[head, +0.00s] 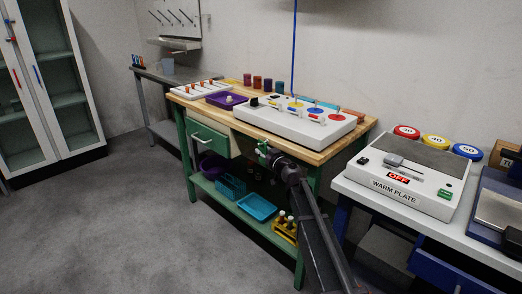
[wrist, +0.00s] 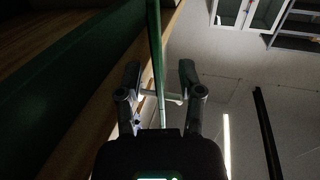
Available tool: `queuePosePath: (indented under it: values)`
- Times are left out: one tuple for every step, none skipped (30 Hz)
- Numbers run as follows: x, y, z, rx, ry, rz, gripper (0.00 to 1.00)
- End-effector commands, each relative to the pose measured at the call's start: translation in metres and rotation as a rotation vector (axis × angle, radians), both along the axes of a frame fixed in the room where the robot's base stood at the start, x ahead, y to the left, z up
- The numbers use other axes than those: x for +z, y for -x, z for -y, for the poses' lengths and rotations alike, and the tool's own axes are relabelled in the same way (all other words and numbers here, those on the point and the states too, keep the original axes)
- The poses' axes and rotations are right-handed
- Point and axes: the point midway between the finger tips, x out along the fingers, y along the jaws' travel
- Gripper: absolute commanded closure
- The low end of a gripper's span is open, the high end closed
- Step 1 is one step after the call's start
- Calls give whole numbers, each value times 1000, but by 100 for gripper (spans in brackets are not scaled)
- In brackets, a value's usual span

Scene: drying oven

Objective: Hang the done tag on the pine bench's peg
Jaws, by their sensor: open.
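The pine bench (head: 318,152) has a wooden top and a green frame. My gripper (head: 263,150) is at its front, below the top's edge, right of the green drawer (head: 208,139). In the wrist view my gripper (wrist: 160,85) is open. A thin green strip (wrist: 155,50) runs down between the fingers, and a pale bar (wrist: 174,98) lies crosswise there. I cannot tell what these two belong to or whether the fingers touch them. I cannot make out the done tag or the peg for certain.
A white panel with coloured discs (head: 295,120) and a purple tray (head: 226,107) stand on the bench. Teal bins (head: 258,208) sit on its lower shelf. The warm plate (head: 400,180) stands on a table at right. The floor at left (head: 110,220) is clear.

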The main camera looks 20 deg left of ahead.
Motion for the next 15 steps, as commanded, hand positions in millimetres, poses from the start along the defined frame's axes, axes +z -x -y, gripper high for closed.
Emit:
queuePosePath:
  values:
    - [0, 6, 6, -1, 0, 0, 51]
    - [0, 9, 9, -1, 0, 0, 51]
    - [0, 12, 13, -1, 0, 0, 51]
    - [0, 15, 16, -1, 0, 0, 51]
    - [0, 17, 19, -1, 0, 0, 51]
    - [0, 20, 23, -1, 0, 0, 51]
    - [0, 22, 25, -1, 0, 0, 51]
    - [0, 24, 28, -1, 0, 0, 51]
    - [0, 26, 31, 0, 0, 0, 51]
    - [0, 28, 33, 0, 0, 0, 51]
    - [0, 29, 35, 0, 0, 0, 51]
    - [0, 31, 37, 0, 0, 0, 51]
    - [0, 32, 39, 0, 0, 0, 51]
    - [0, 33, 40, 0, 0, 0, 51]
    - [0, 34, 41, 0, 0, 0, 51]
